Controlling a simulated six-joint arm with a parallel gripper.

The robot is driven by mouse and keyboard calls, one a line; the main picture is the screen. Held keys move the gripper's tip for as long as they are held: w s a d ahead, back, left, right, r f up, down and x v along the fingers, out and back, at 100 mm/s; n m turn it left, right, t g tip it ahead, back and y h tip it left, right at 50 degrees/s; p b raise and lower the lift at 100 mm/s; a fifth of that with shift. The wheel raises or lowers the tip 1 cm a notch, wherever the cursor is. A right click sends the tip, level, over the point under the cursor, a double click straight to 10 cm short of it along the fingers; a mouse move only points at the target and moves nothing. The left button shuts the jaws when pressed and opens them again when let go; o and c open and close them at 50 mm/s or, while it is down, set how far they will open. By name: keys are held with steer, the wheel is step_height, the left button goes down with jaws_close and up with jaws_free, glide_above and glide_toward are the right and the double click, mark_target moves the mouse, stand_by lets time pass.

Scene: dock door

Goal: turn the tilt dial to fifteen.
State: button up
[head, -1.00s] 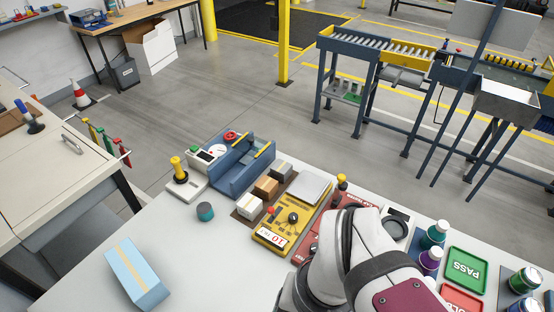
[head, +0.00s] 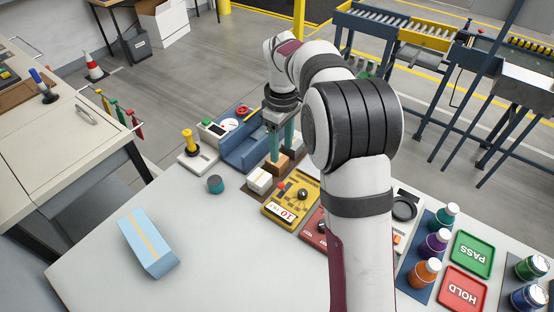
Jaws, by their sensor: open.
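I cannot tell which control is the tilt dial, as no tilt marking is readable. A yellow panel (head: 276,211) carries a black knob (head: 303,194), a red button and a white label that seems to read 10. A red panel (head: 311,238) beside it has another dark knob (head: 321,226), partly hidden by my arm. A blue cradle (head: 243,154) stands behind, with a red ring-shaped wheel (head: 243,112) at its far end. My gripper (head: 282,153) points down with its two teal fingers apart and empty, above the small boxes between cradle and yellow panel.
Small boxes (head: 259,181) sit on a brown mat. A yellow-topped post (head: 188,140), a dark teal cylinder (head: 215,184) and a light blue box (head: 148,243) stand left. Bottles (head: 425,272) and PASS and HOLD trays (head: 465,287) are right.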

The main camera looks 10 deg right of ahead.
mark_target(281, 183)
step_height(281, 183, down, 14)
steer(key=shift+r, duration=0.2)
jaws_close()
stand_by(1.3)
